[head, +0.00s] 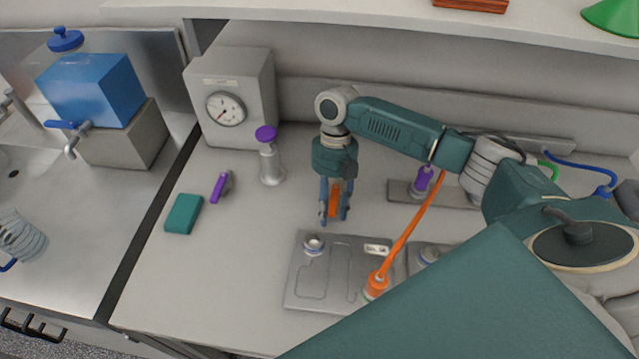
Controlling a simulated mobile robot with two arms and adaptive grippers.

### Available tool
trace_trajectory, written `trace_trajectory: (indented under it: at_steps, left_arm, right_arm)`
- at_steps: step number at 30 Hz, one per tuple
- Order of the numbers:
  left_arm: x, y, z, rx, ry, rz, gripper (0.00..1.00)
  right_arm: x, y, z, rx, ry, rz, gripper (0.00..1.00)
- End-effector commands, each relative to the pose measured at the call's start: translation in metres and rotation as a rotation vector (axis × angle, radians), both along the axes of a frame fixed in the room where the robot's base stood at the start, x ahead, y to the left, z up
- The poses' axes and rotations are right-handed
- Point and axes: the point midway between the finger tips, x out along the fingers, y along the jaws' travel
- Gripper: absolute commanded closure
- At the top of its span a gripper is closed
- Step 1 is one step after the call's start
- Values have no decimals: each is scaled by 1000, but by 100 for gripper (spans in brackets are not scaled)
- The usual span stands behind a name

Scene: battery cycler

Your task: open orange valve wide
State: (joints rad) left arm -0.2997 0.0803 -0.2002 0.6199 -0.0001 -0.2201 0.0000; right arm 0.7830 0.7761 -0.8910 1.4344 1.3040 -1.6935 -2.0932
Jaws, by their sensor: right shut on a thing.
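My right gripper (335,214) points down over the worktop, just behind the grey metal plate. Its fingers are shut on an orange piece, the orange valve (335,200), which shows as a narrow upright strip between them. The fingers hide most of its shape. I cannot tell how far it is turned or whether it touches the surface below. My left gripper is not in view.
An orange hose (411,229) rises from the metal plate (325,293), right of the gripper. A purple-topped valve (422,181) stands on a rail behind it. A purple-capped cylinder (269,160), gauge box (232,97) and green block (183,214) are left.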

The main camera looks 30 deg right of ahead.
Motion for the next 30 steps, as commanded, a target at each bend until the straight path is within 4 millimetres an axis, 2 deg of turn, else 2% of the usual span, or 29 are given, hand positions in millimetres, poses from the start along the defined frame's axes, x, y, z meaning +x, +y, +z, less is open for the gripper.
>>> trace_trajectory:
  at_steps: [1,10,15,24,30]
  left_arm:
    - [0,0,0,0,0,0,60]
    - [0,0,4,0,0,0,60]
    - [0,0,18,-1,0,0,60]
    - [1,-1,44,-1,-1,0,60]
    - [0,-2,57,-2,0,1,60]
  right_arm:
    - [-9,-14,-6,-32,28,-10,73]
    - [-8,-14,-1,-32,28,-11,73]
    - [-2,-18,20,-31,23,-13,70]
    - [9,-24,58,-28,13,-15,73]
    - [13,-25,76,-21,13,-8,73]
